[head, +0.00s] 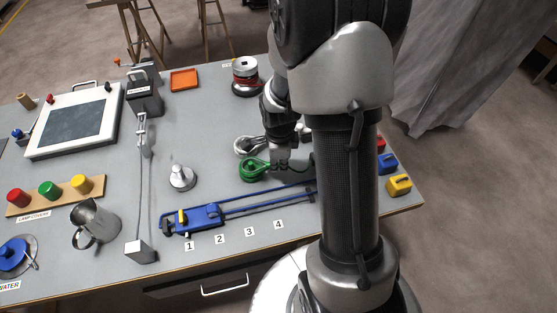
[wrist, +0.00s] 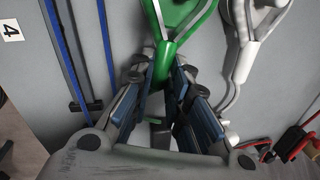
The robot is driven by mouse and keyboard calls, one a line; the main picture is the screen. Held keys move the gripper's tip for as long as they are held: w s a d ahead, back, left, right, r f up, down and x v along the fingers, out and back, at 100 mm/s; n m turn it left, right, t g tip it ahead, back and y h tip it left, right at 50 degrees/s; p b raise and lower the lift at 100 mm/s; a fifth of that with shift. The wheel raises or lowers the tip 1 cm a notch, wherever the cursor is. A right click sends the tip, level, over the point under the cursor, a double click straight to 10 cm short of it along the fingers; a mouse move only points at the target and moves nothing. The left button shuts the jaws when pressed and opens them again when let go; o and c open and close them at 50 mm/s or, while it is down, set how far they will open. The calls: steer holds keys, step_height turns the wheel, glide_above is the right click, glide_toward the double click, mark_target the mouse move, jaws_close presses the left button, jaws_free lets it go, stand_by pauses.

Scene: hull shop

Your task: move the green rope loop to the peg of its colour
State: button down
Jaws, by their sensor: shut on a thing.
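The green rope loop (head: 254,169) is in the middle right of the bench in the head view, left of my gripper (head: 281,164). In the wrist view the loop (wrist: 185,14) narrows to a tail that runs between my fingertips (wrist: 166,72). My gripper is shut on this tail. The rest of the loop extends away from the fingers. I cannot tell whether it is lifted clear of the bench. I cannot make out a green peg for sure; a green knob (head: 49,189) sits on a wooden board at the left.
A white rope loop (head: 248,146) lies right beside the green one. A blue bar clamp (head: 206,217) lies in front, near the numbered labels. A small metal stand (head: 182,178) is to the left. A red-and-white stack (head: 246,72) stands behind. Blue (head: 388,163) and yellow (head: 399,185) blocks are at right.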

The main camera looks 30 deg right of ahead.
steer(key=c, duration=1.5)
jaws_free()
steer(key=shift+o, duration=0.2)
steer(key=o, duration=0.4)
steer(key=shift+r, duration=0.1)
steer(key=shift+r+p, duration=2.85)
steer(key=shift+r, duration=1.1)
